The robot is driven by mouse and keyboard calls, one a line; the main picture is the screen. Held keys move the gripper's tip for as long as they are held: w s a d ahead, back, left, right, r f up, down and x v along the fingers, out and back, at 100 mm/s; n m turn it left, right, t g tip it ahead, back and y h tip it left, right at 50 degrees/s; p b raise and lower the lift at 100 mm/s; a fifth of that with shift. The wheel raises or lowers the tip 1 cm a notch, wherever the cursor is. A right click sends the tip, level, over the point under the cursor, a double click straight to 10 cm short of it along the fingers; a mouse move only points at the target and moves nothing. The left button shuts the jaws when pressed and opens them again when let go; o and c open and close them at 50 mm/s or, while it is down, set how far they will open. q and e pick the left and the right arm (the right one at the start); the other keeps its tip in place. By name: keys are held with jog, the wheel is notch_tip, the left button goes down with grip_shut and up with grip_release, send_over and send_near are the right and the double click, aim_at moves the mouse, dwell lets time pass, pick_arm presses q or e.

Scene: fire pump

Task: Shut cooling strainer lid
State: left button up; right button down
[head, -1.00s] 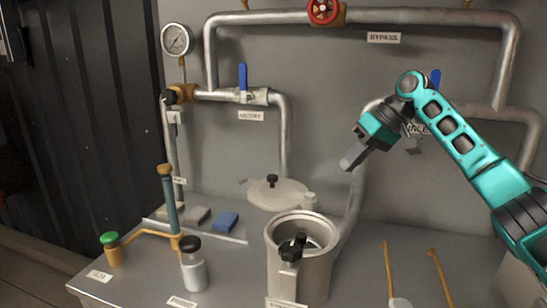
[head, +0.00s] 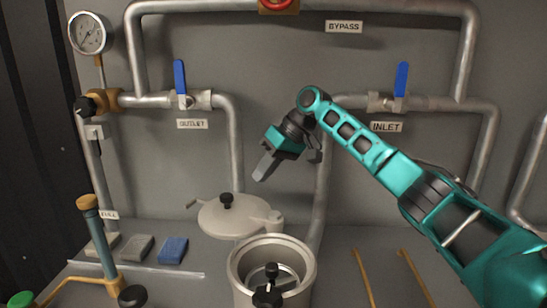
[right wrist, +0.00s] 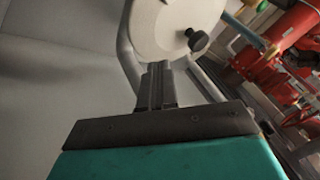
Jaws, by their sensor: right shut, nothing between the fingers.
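The strainer (head: 240,270) is a grey metal pot at the bottom centre of the head view, with its mouth open. Its round lid (head: 235,214) with a black knob (head: 226,200) is swung open behind the pot, hinged at the pot's back right. A black clamp knob (head: 268,294) stands at the pot's front. My right gripper (head: 262,175) is shut and empty, above and a little right of the lid, apart from it. In the right wrist view the shut fingers (right wrist: 157,75) point toward the lid (right wrist: 170,25). My left gripper is not in view.
Pipes with blue-handled outlet (head: 181,78) and inlet (head: 401,80) valves run along the grey back wall. Sponge-like blocks, including a blue one (head: 173,250), lie left of the lid. Two brass-coloured rods (head: 364,275) lie right of the strainer.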

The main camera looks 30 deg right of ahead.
send_over(245, 204)
jog(key=shift+d+f, duration=0.2)
jog(key=shift+f, duration=0.45)
jog(key=shift+d+f, duration=0.15)
jog(key=shift+f, duration=0.45)
jog(key=shift+a+f, duration=0.1)
jog(key=shift+a, duration=0.35)
